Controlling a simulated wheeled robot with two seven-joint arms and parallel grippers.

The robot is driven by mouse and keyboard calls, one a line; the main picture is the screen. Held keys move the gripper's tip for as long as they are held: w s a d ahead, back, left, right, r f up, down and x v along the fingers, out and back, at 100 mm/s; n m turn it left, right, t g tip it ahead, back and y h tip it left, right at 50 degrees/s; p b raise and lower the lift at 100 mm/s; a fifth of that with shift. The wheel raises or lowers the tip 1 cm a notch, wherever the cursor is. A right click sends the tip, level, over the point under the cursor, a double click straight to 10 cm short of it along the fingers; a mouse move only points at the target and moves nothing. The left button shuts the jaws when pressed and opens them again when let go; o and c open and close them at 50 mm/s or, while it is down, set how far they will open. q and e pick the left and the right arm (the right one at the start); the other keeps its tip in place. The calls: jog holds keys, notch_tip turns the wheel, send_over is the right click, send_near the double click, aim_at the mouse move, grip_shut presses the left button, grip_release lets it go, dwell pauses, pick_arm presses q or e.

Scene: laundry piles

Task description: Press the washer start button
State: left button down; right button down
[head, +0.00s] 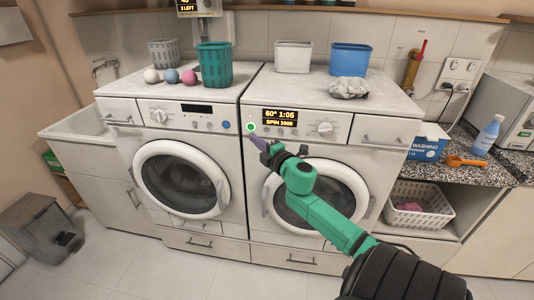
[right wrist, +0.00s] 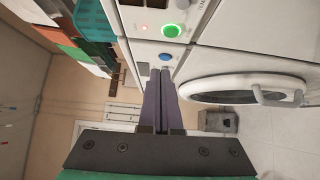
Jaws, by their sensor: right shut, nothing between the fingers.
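The right-hand front-loading machine (head: 290,150) has a lit display (head: 280,117) reading 60° 1:05 and SPIN 1600. At the left end of its panel is a round green glowing button (head: 251,127). It also shows in the right wrist view (right wrist: 173,31). The left-hand machine (head: 132,140) has a dark display and a blue button (head: 225,125), also in the right wrist view (right wrist: 166,57). My right gripper (head: 257,140) is shut and empty, its tips just below the green button in the head view. The wrist view shows the tips apart from the green button. My left gripper is out of view.
A teal basket (head: 215,66), a grey basket (head: 163,53) and three balls sit on the left machine. A white bin (head: 292,57), a blue bin (head: 350,60) and a crumpled cloth (head: 349,88) sit on the right one. The floor in front is clear.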

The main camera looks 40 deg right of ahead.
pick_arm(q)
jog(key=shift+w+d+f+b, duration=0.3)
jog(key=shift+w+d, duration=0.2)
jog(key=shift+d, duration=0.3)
pick_arm(e)
jog(key=s, duration=0.2)
jog(key=s+f, duration=0.1)
jog(key=s, duration=0.2)
jog(key=shift+s, duration=0.35)
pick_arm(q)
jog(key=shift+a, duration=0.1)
pick_arm(e)
jog(key=shift+s+a, duration=0.1)
